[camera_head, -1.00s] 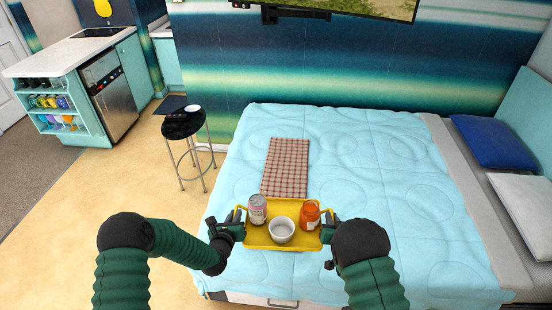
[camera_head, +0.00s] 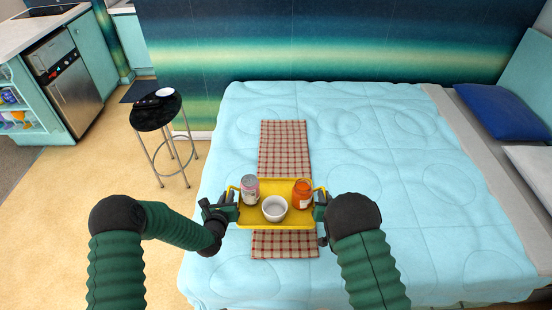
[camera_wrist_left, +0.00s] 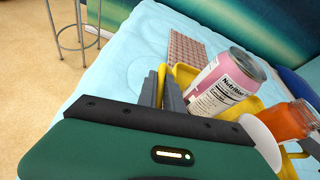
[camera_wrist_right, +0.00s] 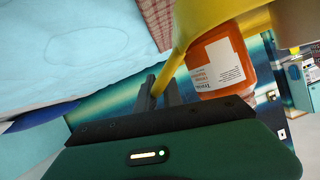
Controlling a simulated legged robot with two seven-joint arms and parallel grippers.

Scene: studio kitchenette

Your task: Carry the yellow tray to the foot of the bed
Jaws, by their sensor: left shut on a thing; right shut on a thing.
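The yellow tray (camera_head: 258,219) is held between my two grippers, over the light blue bed (camera_head: 370,150). On it stand a pink-and-white can (camera_head: 250,189), a white bowl (camera_head: 274,208) and an orange jar (camera_head: 302,193), all upright. My left gripper (camera_head: 231,207) is shut on the tray's left handle. My right gripper (camera_head: 320,206) is shut on its right handle. The can (camera_wrist_left: 225,82) shows close beside the fingers in the left wrist view, and the jar (camera_wrist_right: 218,65) in the right wrist view. The gap between tray and bed cannot be judged exactly.
A red checked cloth (camera_head: 284,147) lies on the bed beneath and beyond the tray. A black stool (camera_head: 157,115) with a white object on its seat stands left of the bed. Blue (camera_head: 503,112) and white pillows lie at the right. Much of the bedspread is clear.

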